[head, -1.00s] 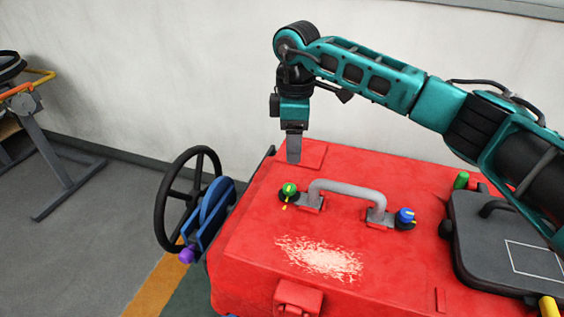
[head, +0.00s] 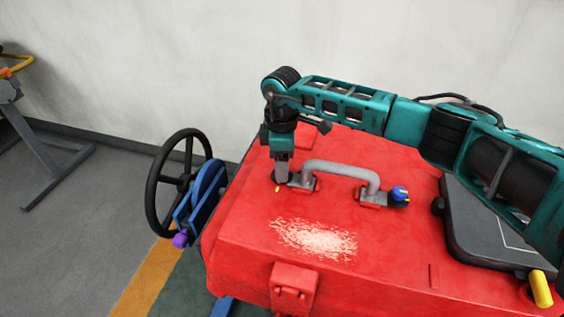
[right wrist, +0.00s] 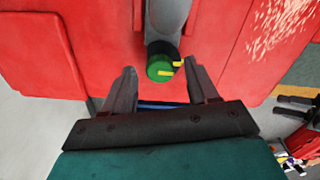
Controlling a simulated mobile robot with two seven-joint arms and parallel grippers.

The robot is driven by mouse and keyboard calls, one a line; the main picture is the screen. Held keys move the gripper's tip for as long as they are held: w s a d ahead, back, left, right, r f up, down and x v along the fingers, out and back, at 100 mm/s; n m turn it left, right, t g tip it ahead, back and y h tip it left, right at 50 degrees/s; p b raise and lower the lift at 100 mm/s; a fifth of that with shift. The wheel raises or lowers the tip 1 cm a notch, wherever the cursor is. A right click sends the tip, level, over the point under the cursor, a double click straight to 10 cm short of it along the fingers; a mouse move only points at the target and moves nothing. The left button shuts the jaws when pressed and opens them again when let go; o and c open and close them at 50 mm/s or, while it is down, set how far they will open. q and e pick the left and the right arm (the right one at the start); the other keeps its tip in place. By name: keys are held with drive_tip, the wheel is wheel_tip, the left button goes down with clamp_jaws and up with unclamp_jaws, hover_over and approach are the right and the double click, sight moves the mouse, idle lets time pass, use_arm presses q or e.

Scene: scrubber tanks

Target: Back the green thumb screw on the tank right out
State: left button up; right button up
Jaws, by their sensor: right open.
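The green thumb screw (right wrist: 159,68) shows in the right wrist view as a round green knob with a yellow mark, on a dark base at the end of the grey handle (head: 340,169). My right gripper (right wrist: 161,68) is open, with one finger on each side of the knob as seen from the wrist. I cannot tell whether the fingers touch it. In the head view my right gripper (head: 281,178) points down at the left end of the handle and hides the green knob. The red tank (head: 240,235) lies under it. My left gripper is in neither view.
A blue thumb screw (head: 399,193) sits at the handle's right end. A black handwheel (head: 152,195) with a blue bracket and purple knob stands left of the tank. A dark panel (head: 480,235) and a yellow peg (head: 541,289) lie on the right.

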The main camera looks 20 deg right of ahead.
drive_tip(key=shift+f, duration=0.25)
drive_tip(key=c, duration=1.1)
